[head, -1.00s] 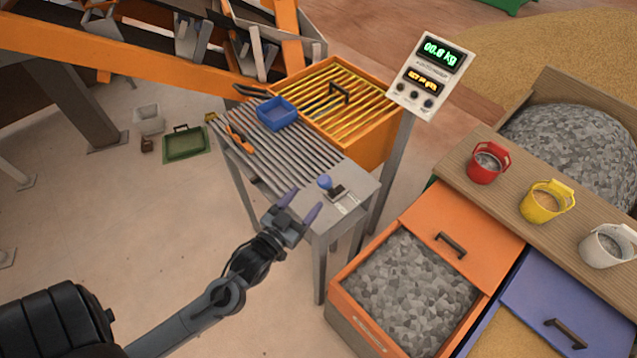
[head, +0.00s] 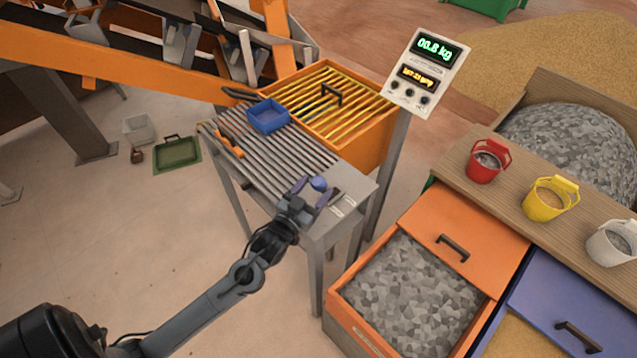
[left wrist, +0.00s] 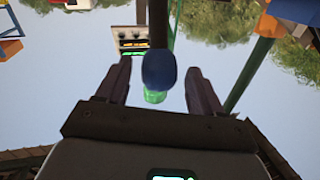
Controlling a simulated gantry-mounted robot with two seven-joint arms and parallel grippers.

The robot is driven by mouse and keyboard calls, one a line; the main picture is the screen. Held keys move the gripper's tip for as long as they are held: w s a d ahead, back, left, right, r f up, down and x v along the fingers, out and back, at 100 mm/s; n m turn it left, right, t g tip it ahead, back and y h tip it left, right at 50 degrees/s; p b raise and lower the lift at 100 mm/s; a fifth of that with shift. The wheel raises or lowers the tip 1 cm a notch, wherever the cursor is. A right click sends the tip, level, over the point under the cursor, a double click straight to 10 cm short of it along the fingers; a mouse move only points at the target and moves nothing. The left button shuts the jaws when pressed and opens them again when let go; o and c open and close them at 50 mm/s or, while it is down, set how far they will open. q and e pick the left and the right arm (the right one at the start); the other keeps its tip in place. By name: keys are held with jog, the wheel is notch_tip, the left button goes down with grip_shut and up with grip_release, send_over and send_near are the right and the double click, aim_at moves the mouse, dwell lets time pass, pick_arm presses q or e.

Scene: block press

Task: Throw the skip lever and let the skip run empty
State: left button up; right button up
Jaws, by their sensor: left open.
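The skip lever has a blue knob (head: 319,184) and stands at the near right end of the slatted grey table (head: 290,150). My left gripper (head: 313,190) is open at the lever. In the left wrist view the blue knob (left wrist: 159,69) lies between the two spread fingers (left wrist: 158,85), with a gap on both sides. The orange skip (head: 345,98) with yellow bars and a dark handle stands behind the table. I cannot tell what is inside it. My right gripper is not in view.
A scale display (head: 428,66) stands on a post right of the table. A blue tray (head: 268,117) and an orange-handled tool (head: 230,145) lie on the slats. An orange bin of gravel (head: 410,295) stands at the right, with red (head: 486,162), yellow (head: 546,200) and white (head: 612,243) buckets behind.

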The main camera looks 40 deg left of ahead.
pick_arm(q)
jog(key=shift+w+a, duration=0.15)
jog(key=shift+w, duration=1.05)
grip_shut()
